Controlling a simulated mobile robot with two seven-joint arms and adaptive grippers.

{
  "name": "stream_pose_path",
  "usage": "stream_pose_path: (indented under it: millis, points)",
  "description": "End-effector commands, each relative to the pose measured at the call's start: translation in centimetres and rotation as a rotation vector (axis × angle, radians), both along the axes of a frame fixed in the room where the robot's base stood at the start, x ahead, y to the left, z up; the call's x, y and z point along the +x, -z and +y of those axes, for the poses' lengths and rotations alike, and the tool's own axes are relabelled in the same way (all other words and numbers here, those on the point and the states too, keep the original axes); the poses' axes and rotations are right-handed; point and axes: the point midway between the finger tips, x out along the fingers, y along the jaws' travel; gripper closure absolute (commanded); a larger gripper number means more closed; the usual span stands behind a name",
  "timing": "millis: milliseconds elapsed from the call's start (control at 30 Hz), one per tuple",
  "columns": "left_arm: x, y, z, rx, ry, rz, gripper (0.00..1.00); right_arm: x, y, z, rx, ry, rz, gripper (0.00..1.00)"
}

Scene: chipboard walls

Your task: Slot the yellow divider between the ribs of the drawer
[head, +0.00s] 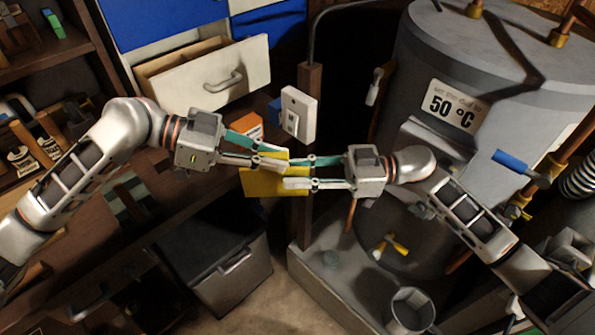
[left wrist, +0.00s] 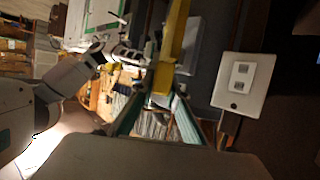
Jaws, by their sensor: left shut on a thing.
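The yellow divider (head: 262,184) is a flat panel held in the air between my two grippers, in front of the cabinet. My left gripper (head: 280,163) is shut on its upper part. In the left wrist view the divider (left wrist: 176,40) shows nearly edge-on, rising from between the left fingertips (left wrist: 162,92). My right gripper (head: 287,172) is at the divider's right side; its fingers are apart, and contact with the panel is unclear. The drawer (head: 205,85), white-fronted with a grey handle, is pulled out at upper left.
A white socket plate (head: 298,114) on a post stands close behind the grippers. A grey water tank (head: 470,90) with pipes fills the right. An orange box (head: 249,125) lies below the drawer. A dark bin (head: 222,268) stands below. Cluttered shelves (head: 40,60) line the left.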

Motion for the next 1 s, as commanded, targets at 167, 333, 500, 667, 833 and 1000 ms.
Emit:
stream_pose_path:
  millis: [167,333,500,667,833,1000]
  points:
    - [0.0,0.0,0.0,0.000,0.000,0.000,1.00,0.1,-0.1,0.1,-0.001,0.001,-0.002,0.75]
    - [0.0,0.0,0.0,0.000,0.000,0.000,1.00,-0.1,-0.1,1.8,0.001,0.001,-0.003,0.75]
    - [0.0,0.0,0.0,0.000,0.000,0.000,1.00,-0.3,-0.1,4.3,0.002,0.001,-0.003,0.75]
    - [0.0,0.0,0.0,0.000,0.000,0.000,1.00,-0.5,-0.1,6.3,0.001,0.001,-0.002,0.75]
    - [0.0,0.0,0.0,0.000,0.000,0.000,1.00,-0.6,-0.1,7.3,0.000,0.002,-0.002,0.75]
    - [0.0,0.0,0.0,-0.001,0.000,0.000,1.00,-0.6,0.0,7.4,-0.001,0.003,-0.002,0.75]
